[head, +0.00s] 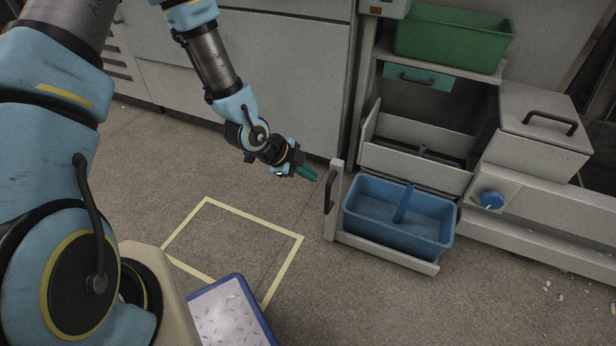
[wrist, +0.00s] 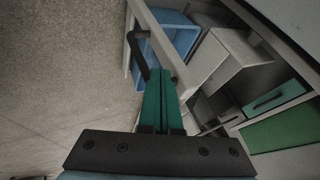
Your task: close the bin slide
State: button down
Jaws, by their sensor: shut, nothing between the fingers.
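The bin slide (head: 386,252) is a light grey pull-out frame low on the right side of the head view, standing out from the cabinet. It carries a blue bin (head: 397,232) with a blue divider or handle across it. Its front panel (head: 333,212) has a dark bar handle (head: 329,193). My gripper (head: 307,173) has teal fingers, shut and empty, just left of the front panel's upper end. In the wrist view the fingers (wrist: 163,98) point at the panel (wrist: 163,45), close to the dark handle (wrist: 137,50). I cannot tell whether they touch it.
Above the slide are a teal drawer (head: 418,76) and a green bin (head: 452,35) on a shelf. A grey lidded box (head: 540,128) stands at right. A yellow taped square (head: 232,243) and a blue-edged tray (head: 232,315) are on the floor. Floor left of the slide is clear.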

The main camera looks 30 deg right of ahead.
jog(key=b+x, duration=0.1)
jog(key=x, duration=0.6)
jog(key=shift+w+d, duration=0.1)
jog(key=shift+w, duration=0.05)
